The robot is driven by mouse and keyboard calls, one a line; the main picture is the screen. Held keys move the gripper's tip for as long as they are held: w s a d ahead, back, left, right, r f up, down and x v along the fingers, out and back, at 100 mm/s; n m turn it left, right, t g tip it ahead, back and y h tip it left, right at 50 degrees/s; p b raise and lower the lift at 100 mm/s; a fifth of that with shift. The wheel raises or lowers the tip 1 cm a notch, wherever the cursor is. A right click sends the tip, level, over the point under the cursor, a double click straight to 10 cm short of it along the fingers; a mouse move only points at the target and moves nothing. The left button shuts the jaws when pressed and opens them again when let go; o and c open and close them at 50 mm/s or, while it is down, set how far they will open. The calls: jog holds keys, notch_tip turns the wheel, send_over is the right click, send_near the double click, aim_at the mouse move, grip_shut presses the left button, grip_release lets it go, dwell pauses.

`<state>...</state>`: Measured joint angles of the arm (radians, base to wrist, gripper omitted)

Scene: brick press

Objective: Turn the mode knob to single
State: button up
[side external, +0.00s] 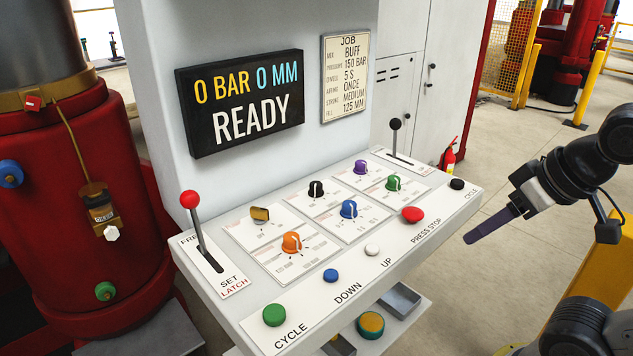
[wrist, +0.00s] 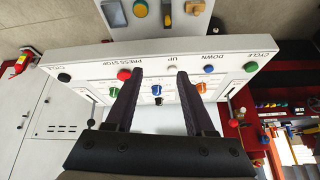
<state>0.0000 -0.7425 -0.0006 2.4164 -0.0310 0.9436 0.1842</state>
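The control panel (side external: 385,235) carries several knobs: a gold one (side external: 260,214), a black one (side external: 316,188), a purple one (side external: 361,167), an orange one (side external: 291,243), a blue one (side external: 349,209) and a green one (side external: 393,183). Their labels are too small to read, so I cannot tell which is the mode knob or where it points. My gripper (side external: 472,237) is off the panel's right front edge, touching nothing. In the wrist view, my gripper (wrist: 160,76) has its two dark fingers apart and empty. The orange knob (wrist: 201,86), blue knob (wrist: 157,89) and green knob (wrist: 122,87) show beyond them.
A red-topped lever (side external: 190,200) stands at the panel's left and a black-topped lever (side external: 395,125) at the back. Push buttons, including a red one (side external: 412,215), line the front. The display (side external: 240,102) reads 0 BAR, 0 MM, READY. A job card (side external: 346,77) hangs beside it.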

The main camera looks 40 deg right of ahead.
jog(key=shift+o, duration=1.1)
jog(key=w+d+r+m+h, duration=0.1)
jog(key=w+r+m, duration=0.2)
jog(key=w+r, duration=0.6)
jog(key=shift+w+d+r, duration=0.25)
jog(key=shift+w+r, duration=0.05)
jog(key=shift+w, duration=0.65)
jog(key=m+g+h, duration=0.1)
jog(key=m+g, duration=0.1)
send_over(316, 184)
jog(key=s+a, duration=0.3)
jog(key=s, duration=0.1)
notch_tip(316, 184, down, 9)
jog(key=x, duration=0.9)
jog(key=s+x, duration=0.1)
jog(key=x, duration=0.3)
jog(key=shift+w+d+f, duration=0.15)
jog(key=shift+f, duration=0.35)
grip_shut()
